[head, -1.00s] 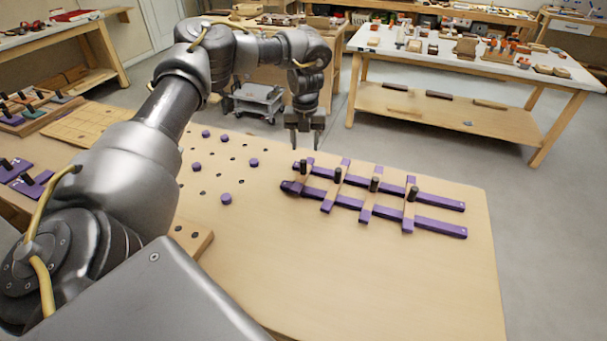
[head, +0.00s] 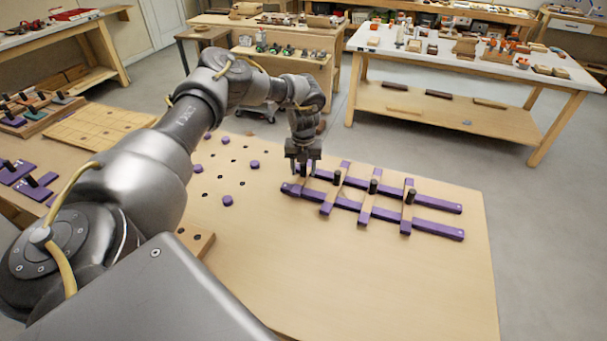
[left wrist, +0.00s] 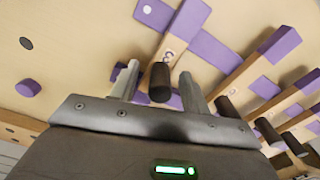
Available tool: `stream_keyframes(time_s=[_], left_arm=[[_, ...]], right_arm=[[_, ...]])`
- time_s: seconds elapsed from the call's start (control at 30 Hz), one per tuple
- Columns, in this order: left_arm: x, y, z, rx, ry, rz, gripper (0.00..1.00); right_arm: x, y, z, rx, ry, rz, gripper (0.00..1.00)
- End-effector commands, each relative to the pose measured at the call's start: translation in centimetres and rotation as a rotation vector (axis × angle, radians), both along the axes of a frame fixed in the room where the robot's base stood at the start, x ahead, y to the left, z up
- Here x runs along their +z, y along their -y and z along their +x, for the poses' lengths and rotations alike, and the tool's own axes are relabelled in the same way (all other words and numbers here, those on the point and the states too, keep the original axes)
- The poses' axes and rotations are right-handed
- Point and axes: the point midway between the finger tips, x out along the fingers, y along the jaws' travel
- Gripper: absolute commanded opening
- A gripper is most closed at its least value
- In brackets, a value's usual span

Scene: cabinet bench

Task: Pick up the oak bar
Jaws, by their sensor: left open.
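A light-wood bar with a purple end and a black upright knob (left wrist: 160,82) shows in the left wrist view, its bare wood face (left wrist: 172,44) carrying a small mark. It is the leftmost crosspiece on two long purple rails (head: 436,204); in the head view my gripper mostly hides it. Similar crosspieces (head: 334,190) with knobs lie to its right. Which one is the oak bar I cannot tell by label. My left gripper (head: 302,173) is open, pointing down over the leftmost crosspiece, its fingers (left wrist: 158,82) on either side of the knob. My right gripper is out of view.
Purple pegs (head: 227,200) and dark holes dot the bench top (head: 330,270) left of the rails. The front and right of the bench are clear. A white table (head: 470,60) with small parts stands behind.

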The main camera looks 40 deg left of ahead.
Motion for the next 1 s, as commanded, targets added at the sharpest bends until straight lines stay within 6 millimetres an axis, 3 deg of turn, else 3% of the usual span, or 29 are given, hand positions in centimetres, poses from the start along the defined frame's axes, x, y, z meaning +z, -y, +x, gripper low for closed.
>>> stream_keyframes(time_s=[0.17, 0.5, 0.83, 1.0], left_arm=[[0.0, 0.0, 0.0, 0.000, 0.000, 0.000, 0.45], [0.0, 0.0, 0.0, 0.001, 0.000, 0.000, 0.01], [0.2, 0.0, 0.0, 0.001, 0.001, -0.001, 0.00], [1.4, 0.0, 0.1, 0.002, 0.004, -0.002, 0.00]], right_arm=[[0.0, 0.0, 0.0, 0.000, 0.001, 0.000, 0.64], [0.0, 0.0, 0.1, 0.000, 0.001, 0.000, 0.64], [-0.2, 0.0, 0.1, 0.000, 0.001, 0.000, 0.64], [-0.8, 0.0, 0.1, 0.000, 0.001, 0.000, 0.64]])
